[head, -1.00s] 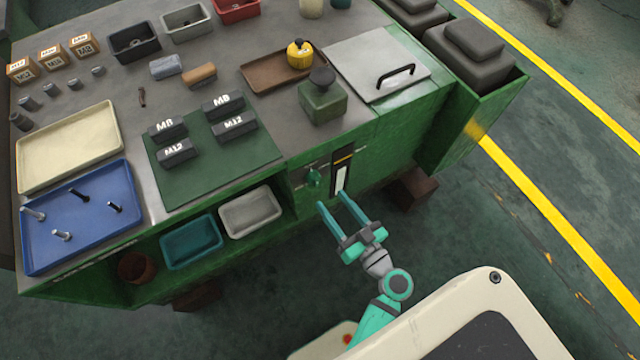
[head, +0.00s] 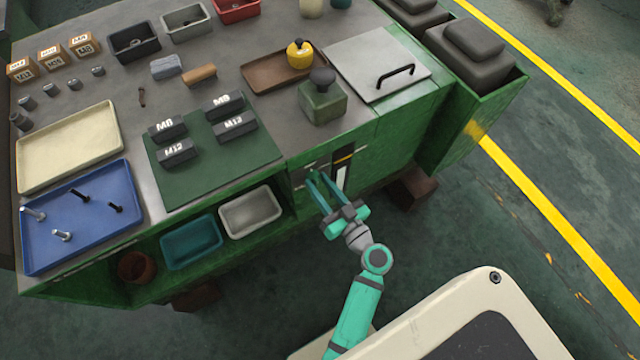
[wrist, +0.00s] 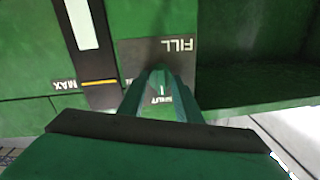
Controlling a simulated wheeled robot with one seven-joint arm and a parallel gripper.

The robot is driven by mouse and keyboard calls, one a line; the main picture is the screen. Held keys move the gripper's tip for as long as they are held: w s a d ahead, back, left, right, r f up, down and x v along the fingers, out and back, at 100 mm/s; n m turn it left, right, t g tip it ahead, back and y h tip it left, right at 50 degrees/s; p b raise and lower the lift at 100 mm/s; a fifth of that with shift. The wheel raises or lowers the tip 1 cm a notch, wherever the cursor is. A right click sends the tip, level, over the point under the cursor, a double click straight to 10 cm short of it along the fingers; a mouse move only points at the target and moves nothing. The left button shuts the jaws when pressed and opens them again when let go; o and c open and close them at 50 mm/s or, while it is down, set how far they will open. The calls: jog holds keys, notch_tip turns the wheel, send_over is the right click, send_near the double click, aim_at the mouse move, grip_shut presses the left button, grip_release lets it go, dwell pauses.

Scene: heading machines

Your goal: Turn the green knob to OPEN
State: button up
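The green knob (head: 314,174) is on a dark plate on the green bench's front, just left of a white gauge strip. In the head view it is partly hidden by my gripper (head: 315,178), whose fingertips are at the knob. In the wrist view the knob (wrist: 160,78) shows between the two green fingers of my gripper (wrist: 160,88). The fingers are apart, one on each side of it; I cannot tell whether they touch it. The upside-down word SHUT shows between the fingers, and FILL on the dark plate (wrist: 178,50). No OPEN mark is readable.
The gauge strip (head: 342,176), marked MAX in the wrist view, is close beside the knob. An open shelf with a teal bin (head: 192,243) and a grey bin (head: 250,212) is to the left. The bench top overhangs nearby. The floor in front (head: 430,230) is clear.

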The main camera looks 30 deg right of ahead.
jog(key=shift+c, duration=0.8)
jog(key=shift+m, duration=0.3)
jog(key=m, duration=0.3)
jog(key=shift+f+m, duration=0.1)
jog(key=shift+m, duration=0.2)
jog(key=m, duration=0.4)
jog(key=shift+f+m+t, duration=0.1)
jog(key=shift+m+t, duration=0.2)
jog(key=shift+m, duration=0.1)
jog(key=m, duration=0.4)
jog(key=shift+m+h, duration=0.3)
jog(key=m, duration=0.4)
jog(key=shift+h, duration=0.3)
jog(key=shift+m, duration=0.5)
